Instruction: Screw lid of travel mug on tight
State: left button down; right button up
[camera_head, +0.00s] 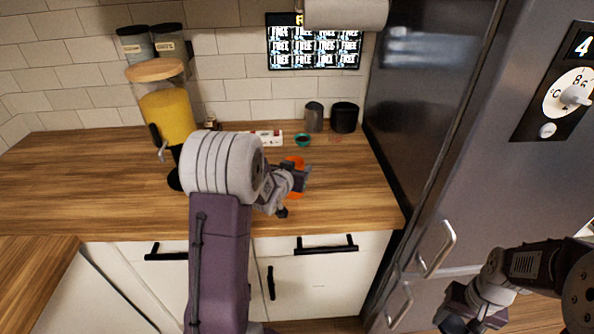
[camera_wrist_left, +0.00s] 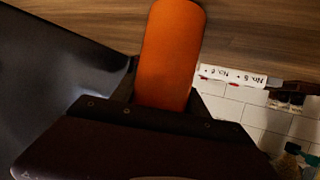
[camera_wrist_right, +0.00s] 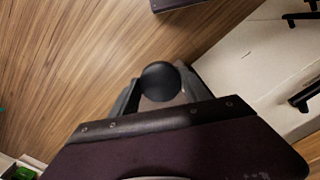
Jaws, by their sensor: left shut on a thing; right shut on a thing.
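The orange travel mug (camera_head: 294,160) stands on the wood counter near its right end, partly hidden behind my left gripper (camera_head: 292,180). In the left wrist view, the mug (camera_wrist_left: 172,50) is between the fingers of the left gripper (camera_wrist_left: 163,97), which is shut on it. My right gripper (camera_head: 461,312) is low in front of the fridge, away from the mug. In the right wrist view, the right gripper (camera_wrist_right: 160,92) is shut on a black round thing, seemingly the lid (camera_wrist_right: 160,80). The mug's top is not clearly visible.
A teal bowl (camera_head: 303,140), a grey canister (camera_head: 313,117), a black canister (camera_head: 344,117) and a white labelled strip (camera_head: 268,137) are behind the mug. A yellow drink dispenser (camera_head: 166,110) stands left. The fridge (camera_head: 455,130) bounds the counter's right. The left counter is largely clear.

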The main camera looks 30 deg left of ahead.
pick_arm(q)
jog(key=shift+f, duration=0.15)
jog(key=shift+f, duration=0.15)
pick_arm(e)
jog(key=shift+f, duration=0.15)
pick_arm(q)
jog(key=c, duration=0.6)
grip_release()
